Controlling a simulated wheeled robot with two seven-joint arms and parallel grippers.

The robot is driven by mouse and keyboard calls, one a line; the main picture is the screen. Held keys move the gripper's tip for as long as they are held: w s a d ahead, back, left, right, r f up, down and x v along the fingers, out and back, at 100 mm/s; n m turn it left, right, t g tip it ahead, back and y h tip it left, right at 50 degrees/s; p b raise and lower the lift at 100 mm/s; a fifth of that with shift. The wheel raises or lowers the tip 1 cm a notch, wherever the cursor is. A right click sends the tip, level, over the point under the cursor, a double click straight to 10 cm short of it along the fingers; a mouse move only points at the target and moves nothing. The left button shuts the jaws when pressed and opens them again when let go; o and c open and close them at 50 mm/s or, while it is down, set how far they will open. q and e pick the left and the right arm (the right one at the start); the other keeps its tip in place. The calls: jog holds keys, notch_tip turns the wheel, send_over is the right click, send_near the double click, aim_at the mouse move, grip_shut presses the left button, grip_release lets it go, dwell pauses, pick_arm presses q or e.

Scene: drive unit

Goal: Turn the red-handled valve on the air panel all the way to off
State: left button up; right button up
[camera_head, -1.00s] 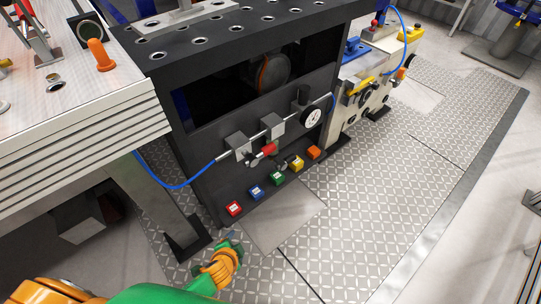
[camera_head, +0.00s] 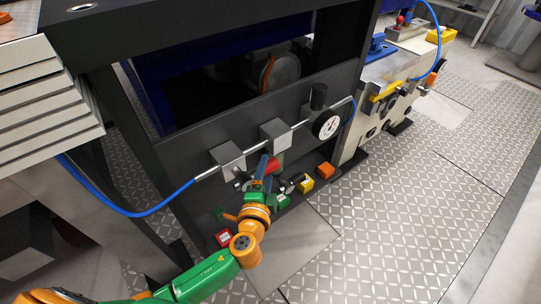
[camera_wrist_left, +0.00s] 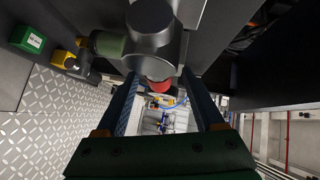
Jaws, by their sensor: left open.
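The air panel (camera_head: 305,103) is on the dark frame, with a silver pipe, two grey blocks and a round gauge (camera_head: 327,124). The valve's red handle (camera_head: 273,164) shows just past my left gripper (camera_head: 266,168), which hides part of the valve in the head view. The left gripper is open and right at the valve. In the left wrist view the red handle (camera_wrist_left: 158,86) lies between its two spread fingers, below the grey valve body (camera_wrist_left: 152,40). I cannot tell whether the fingers touch the handle. My right gripper is not in view.
A blue hose (camera_head: 140,213) loops to the pipe's left end. A white machine table (camera_head: 38,100) is at left. The tread-plate floor (camera_head: 410,190) is clear at right.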

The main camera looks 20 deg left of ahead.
aim_at(269, 162)
pick_arm(q)
jog(key=w, duration=0.3)
jog(key=w+f+b, duration=0.1)
jog(key=shift+w+a, duration=0.3)
jog(key=shift+w, duration=0.1)
grip_shut()
dwell(1.0)
